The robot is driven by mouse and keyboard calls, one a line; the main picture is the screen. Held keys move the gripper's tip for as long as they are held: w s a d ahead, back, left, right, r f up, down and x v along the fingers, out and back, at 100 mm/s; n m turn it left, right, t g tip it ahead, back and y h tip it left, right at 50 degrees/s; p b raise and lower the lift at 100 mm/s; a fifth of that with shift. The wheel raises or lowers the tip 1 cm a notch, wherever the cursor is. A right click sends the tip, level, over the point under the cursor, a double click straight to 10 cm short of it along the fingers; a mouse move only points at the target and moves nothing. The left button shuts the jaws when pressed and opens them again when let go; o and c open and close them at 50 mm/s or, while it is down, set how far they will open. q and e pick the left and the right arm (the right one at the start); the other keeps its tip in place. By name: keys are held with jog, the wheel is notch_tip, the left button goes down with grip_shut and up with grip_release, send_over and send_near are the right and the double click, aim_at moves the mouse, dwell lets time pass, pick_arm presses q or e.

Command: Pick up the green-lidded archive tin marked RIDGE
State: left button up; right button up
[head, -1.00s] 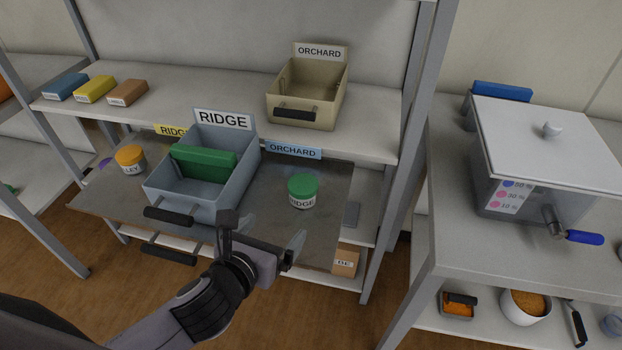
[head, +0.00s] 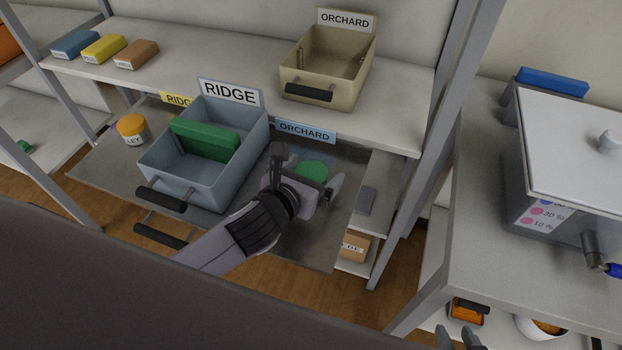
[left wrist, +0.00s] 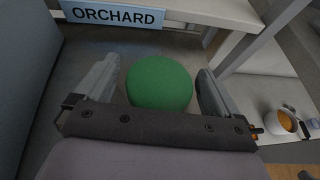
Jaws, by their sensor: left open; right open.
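The green-lidded tin (head: 313,169) stands on the grey pull-out shelf, right of the grey RIDGE bin. Its side and label are hidden now; an earlier head frame shows RIDGE on it. My left gripper (head: 308,174) is open at the tin. In the left wrist view the round green lid (left wrist: 160,83) lies between the two spread fingers (left wrist: 157,85), with a gap on each side. I cannot tell how far down the fingers reach beside the tin. My right gripper (head: 458,338) shows only its fingertips at the bottom edge, apart from the tin.
The grey RIDGE bin (head: 168,172) holds a green box (head: 205,140). An orange-lidded tin (head: 132,128) stands left of it. The upper shelf edge with the blue ORCHARD label (head: 305,132) is close behind the tin. A beige ORCHARD bin (head: 325,85) sits above. A shelf post stands to the right.

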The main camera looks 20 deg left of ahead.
pick_arm(q)
jog(key=shift+w+d+f, duration=0.1)
jog(key=shift+w+f, duration=0.2)
jog(key=shift+w, duration=0.35)
jog(key=shift+c, duration=0.3)
jog(key=c, duration=1.1)
jog(key=shift+r, duration=0.15)
